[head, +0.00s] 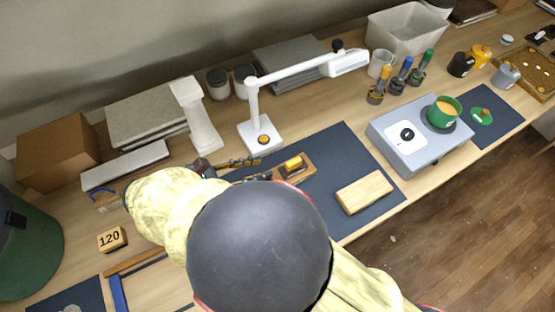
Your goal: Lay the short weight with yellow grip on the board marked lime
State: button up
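A short piece with a yellow grip (293,163) sits on a small brown wooden board (306,171) on the dark mat; it looks like the short weight. A paler, bare wooden board (364,192) lies farther right on the same mat. I can read no lime mark on either board. My gripper (268,168) points right, its two dark fingers apart, just left of the yellow-gripped piece. The fingers look empty; whether they touch the brown board is unclear. My arm hides part of the mat.
A white lamp (261,137) stands behind the mat. A grey hot plate (419,134) with a green pot (443,112) stands to the right. Upright tools with orange (384,73), blue (406,66) and green grips (427,57) stand behind it. Bare mat surrounds the pale board.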

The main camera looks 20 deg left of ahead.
jog(key=w+d+r+m+g+y, duration=0.1)
jog(key=w+d+r+m+g, duration=0.2)
jog(key=d, duration=0.4)
jog(key=w+d+r+m+g, duration=0.1)
jog(key=w+d+m+g, duration=0.1)
jog(key=d+m, duration=0.3)
jog(key=w+d+r+m+g+y, duration=0.1)
jog(key=w+d+r+m+g, duration=0.15)
jog(key=d, duration=0.55)
jog(key=s+d+r+m+t+y, duration=0.1)
jog(key=s+d+r+m+y, duration=0.2)
jog(key=d+m, duration=0.6)
jog(key=s+d+r+m+t+y, duration=0.1)
jog(key=s+d+r+m+y, duration=0.2)
jog(key=d+m, duration=0.5)
jog(key=shift+s+d+r+m+y, duration=0.35)
jog(key=shift+s+d+r, duration=0.3)
jog(key=shift+s+d, duration=0.3)
jog(key=shift+w+d+t, duration=0.1)
jog(key=shift+w+t, duration=0.05)
jog(key=shift+t, duration=0.1)
